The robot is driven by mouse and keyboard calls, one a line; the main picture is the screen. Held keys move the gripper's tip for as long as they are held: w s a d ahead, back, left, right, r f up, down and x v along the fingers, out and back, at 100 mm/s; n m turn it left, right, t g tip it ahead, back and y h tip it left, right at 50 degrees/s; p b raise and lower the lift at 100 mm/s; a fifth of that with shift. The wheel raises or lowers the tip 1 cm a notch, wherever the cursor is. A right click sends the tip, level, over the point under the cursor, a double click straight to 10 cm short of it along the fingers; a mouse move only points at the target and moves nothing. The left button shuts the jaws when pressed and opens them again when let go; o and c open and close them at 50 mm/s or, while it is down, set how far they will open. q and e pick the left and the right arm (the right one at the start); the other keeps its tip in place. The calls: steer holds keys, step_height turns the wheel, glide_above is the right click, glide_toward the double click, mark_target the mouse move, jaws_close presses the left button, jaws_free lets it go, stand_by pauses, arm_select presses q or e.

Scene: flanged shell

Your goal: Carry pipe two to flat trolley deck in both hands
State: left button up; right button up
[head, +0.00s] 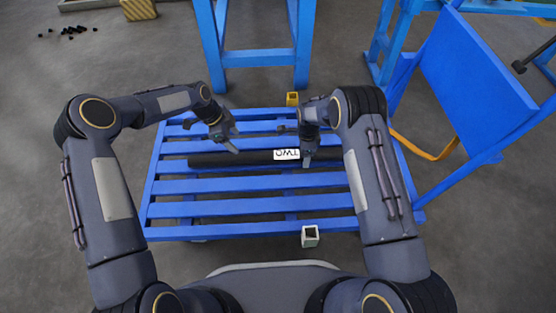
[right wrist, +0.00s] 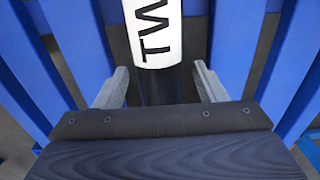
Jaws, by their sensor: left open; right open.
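Pipe two is a long black pipe (head: 245,159) with a white "TWO" label (head: 286,154). It lies across the blue slatted flat trolley deck (head: 250,206). In the right wrist view the label (right wrist: 154,32) is upper centre and the dark pipe runs down between my fingers. My right gripper (head: 307,157) is open at the pipe beside the label; its fingers (right wrist: 161,84) stand apart on either side of the pipe. My left gripper (head: 231,147) is open just above the pipe's left part; whether it touches the pipe is unclear. The pipe's right part is partly hidden by my right arm.
A tilted blue panel (head: 475,80) stands at the trolley's right, with an orange strap (head: 425,148) below it. A blue stand (head: 255,55) is behind the trolley. A small yellow block (head: 292,99) and a pale square socket (head: 310,236) sit at the deck's edges. Small black pieces lie far left.

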steer(key=shift+r, duration=0.55)
arm_select(q)
steer(key=shift+a+r, duration=0.1)
steer(key=shift+r, duration=0.15)
arm_select(e)
step_height(320, 180, up, 11)
